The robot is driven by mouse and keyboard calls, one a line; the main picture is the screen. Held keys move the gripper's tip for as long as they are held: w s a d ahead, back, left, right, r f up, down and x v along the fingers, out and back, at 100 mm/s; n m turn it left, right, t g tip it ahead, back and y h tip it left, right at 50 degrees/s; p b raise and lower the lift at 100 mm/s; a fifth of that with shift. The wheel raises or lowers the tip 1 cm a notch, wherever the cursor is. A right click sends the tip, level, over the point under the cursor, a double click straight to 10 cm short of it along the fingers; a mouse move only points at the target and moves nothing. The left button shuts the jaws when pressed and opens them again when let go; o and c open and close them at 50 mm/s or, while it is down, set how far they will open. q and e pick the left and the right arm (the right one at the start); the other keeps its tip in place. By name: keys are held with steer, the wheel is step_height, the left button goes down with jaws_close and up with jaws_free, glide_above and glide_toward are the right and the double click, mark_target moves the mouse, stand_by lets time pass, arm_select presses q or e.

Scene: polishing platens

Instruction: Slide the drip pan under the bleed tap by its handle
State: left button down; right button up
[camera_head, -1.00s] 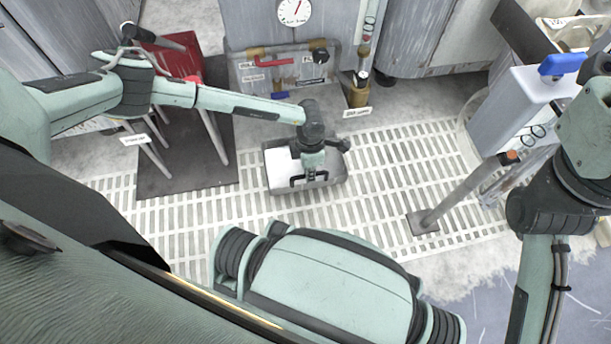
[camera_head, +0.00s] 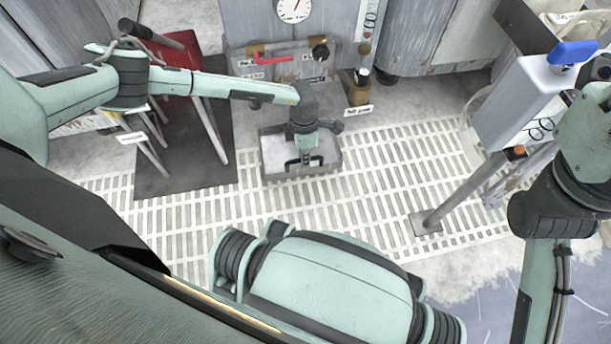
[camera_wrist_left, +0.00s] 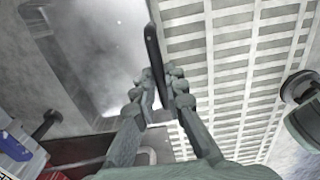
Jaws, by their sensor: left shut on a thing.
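The drip pan (camera_head: 325,169) is a shallow grey tray on the floor grating, close to the back panel. Its dark handle stands on the near side. In the left wrist view the handle (camera_wrist_left: 152,48) is a black bar between my fingers, beside the pale pan interior (camera_wrist_left: 85,50). My left gripper (camera_head: 305,160) reaches down over the pan and is shut on the handle; it also shows in the left wrist view (camera_wrist_left: 165,92). Taps with a red lever (camera_head: 268,61) and a black knob (camera_head: 320,48) sit above the pan; I cannot read which is the bleed tap. My right gripper is not visible.
A brown bottle (camera_head: 359,90) stands behind the pan to the right. A red stool-like stand (camera_head: 180,58) on a dark mat (camera_head: 180,178) is at the left. A slanted post (camera_head: 465,190) rises at the right. The grating between is clear.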

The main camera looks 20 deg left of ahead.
arm_select(q)
steer(key=shift+w+a+f, duration=0.15)
steer(key=shift+a+f, duration=0.05)
steer(key=shift+w+a, duration=0.8)
steer(key=shift+w, duration=0.15)
steer(key=shift+w+a, duration=0.75)
steer(key=shift+w, duration=0.2)
steer(key=shift+r, duration=0.1)
steer(key=shift+w+a, duration=1.6)
steer(key=shift+w, duration=0.3)
steer(key=shift+w+a, duration=0.1)
steer(key=shift+w+a, duration=0.5)
steer(key=shift+w, duration=0.1)
steer(key=shift+r, duration=0.1)
steer(key=c, duration=1.5)
jaws_free()
